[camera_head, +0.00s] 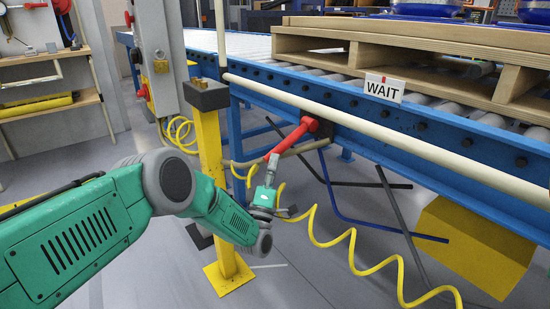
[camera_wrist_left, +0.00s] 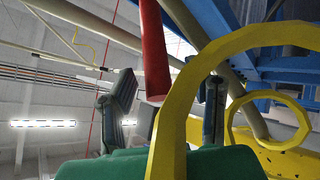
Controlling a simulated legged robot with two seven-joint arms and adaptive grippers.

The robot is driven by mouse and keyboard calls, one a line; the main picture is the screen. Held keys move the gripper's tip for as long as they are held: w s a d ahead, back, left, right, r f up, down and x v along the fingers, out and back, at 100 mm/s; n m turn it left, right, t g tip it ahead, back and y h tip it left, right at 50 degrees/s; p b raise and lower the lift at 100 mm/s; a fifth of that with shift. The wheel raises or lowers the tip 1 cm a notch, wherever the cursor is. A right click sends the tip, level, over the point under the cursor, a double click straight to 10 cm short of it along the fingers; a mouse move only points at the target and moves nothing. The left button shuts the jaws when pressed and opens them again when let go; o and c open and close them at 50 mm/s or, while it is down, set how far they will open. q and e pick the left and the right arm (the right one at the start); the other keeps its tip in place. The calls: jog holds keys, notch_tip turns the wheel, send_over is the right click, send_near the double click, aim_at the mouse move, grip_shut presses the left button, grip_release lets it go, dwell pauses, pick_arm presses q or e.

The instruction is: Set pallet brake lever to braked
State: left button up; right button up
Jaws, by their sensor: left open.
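The red brake lever (camera_head: 290,138) hangs from a red pivot on the blue conveyor frame and slants down to the left. My left gripper (camera_head: 277,209) is just below the lever's lower end, among the loops of a yellow coiled hose. In the left wrist view the lever (camera_wrist_left: 155,50) comes down from the top. Its end shows between the two dark fingers of my open left gripper (camera_wrist_left: 166,100). I cannot tell if the fingers touch it. The yellow hose (camera_wrist_left: 176,100) crosses in front of the right finger and hides part of it. My right gripper is not in view.
A wooden pallet (camera_head: 410,45) rests on the roller conveyor, behind a WAIT sign (camera_head: 384,87) and a beige rail (camera_head: 370,141). A yellow post (camera_head: 211,180) stands close to my left forearm. A yellow block (camera_head: 470,245) lies under the conveyor at right.

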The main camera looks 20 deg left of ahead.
pick_arm(q)
jog(key=v, duration=0.9)
jog(key=shift+s+a+f+y, duration=0.15)
jog(key=shift+f+y, duration=0.05)
jog(key=shift+y, duration=0.1)
